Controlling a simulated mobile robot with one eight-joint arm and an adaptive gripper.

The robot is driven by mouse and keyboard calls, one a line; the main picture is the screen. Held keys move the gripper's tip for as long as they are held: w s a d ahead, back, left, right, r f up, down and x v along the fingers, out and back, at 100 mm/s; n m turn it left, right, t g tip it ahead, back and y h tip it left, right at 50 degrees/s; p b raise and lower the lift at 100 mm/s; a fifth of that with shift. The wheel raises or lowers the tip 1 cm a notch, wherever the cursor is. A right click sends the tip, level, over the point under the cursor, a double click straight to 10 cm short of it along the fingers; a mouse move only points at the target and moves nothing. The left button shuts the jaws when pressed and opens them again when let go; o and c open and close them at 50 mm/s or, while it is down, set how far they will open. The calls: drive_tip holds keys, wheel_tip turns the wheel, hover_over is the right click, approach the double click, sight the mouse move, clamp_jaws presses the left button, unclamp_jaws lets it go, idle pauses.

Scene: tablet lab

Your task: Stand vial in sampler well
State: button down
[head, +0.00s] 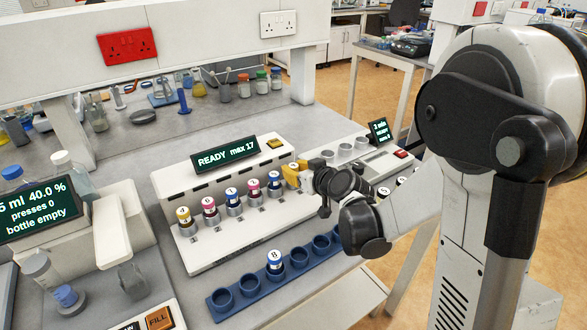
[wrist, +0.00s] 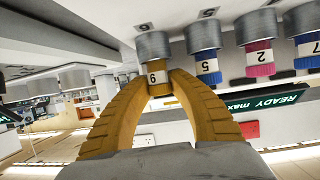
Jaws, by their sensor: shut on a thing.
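My gripper (head: 293,175) is at the right end of the sampler (head: 236,205). In the wrist view, which is upside down, its yellow fingers (wrist: 157,78) are shut around a vial with a yellow cap (wrist: 160,89) and a label like 6 or 9. The vial is in line with a metal well (wrist: 153,45), and its lower end appears to be inside; its seating depth is hidden. In the head view my gripper mostly hides this vial. The neighbouring wells hold several capped vials, including a blue-capped one (wrist: 208,78) and a pink-capped one (wrist: 260,68).
The blue rack (head: 223,301) in front holds one vial labelled 8 (head: 274,260); its other visible holes look empty. A second unit with metal wells (head: 345,149) stands to the right. A dispenser (head: 75,225) stands at the left, and glassware lines the back.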

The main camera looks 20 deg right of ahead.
drive_tip(key=shift+f, duration=0.15)
drive_tip(key=c, duration=1.2)
unclamp_jaws()
drive_tip(key=v, duration=1.2)
